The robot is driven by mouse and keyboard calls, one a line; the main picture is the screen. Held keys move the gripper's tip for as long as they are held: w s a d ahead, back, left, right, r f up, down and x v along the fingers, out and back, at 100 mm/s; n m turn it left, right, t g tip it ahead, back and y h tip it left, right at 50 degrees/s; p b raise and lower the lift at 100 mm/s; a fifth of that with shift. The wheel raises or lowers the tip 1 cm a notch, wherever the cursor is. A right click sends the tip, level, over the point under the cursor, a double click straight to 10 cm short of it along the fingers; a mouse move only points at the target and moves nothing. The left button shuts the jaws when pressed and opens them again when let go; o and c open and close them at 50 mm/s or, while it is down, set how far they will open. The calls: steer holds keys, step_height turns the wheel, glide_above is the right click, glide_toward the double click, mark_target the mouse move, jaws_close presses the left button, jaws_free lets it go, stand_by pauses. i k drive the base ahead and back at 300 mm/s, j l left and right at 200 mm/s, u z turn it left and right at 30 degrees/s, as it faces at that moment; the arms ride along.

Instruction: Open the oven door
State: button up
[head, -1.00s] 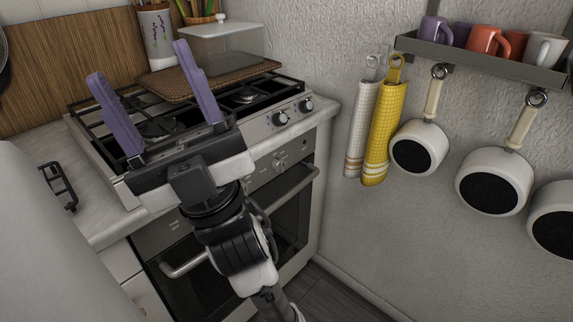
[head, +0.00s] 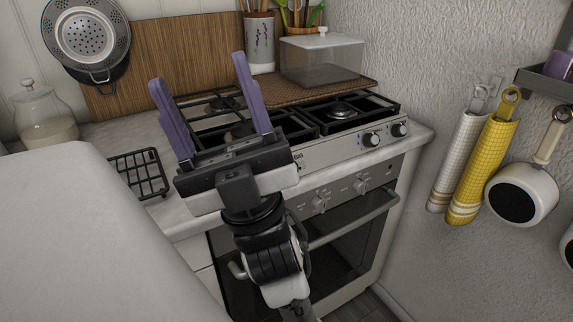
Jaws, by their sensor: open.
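The oven door (head: 340,262) is a dark glass front below the stove, and it looks closed. Its metal bar handle (head: 355,216) runs across the top of the door. My arm hides the middle part of the handle, and the left end shows beside the arm. My gripper (head: 204,92) has two purple fingers spread wide apart with nothing between them. It points up and away over the left part of the hob, above and apart from the oven handle.
The gas hob (head: 340,108) with black grates lies behind my gripper. A clear container (head: 322,58) stands on a woven mat at the back. Yellow and white towels (head: 482,170) and white pans (head: 522,195) hang on the right wall. A loose black grate (head: 139,173) lies on the left counter.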

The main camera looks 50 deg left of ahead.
mark_target(338, 257)
steer(key=u, duration=1.05)
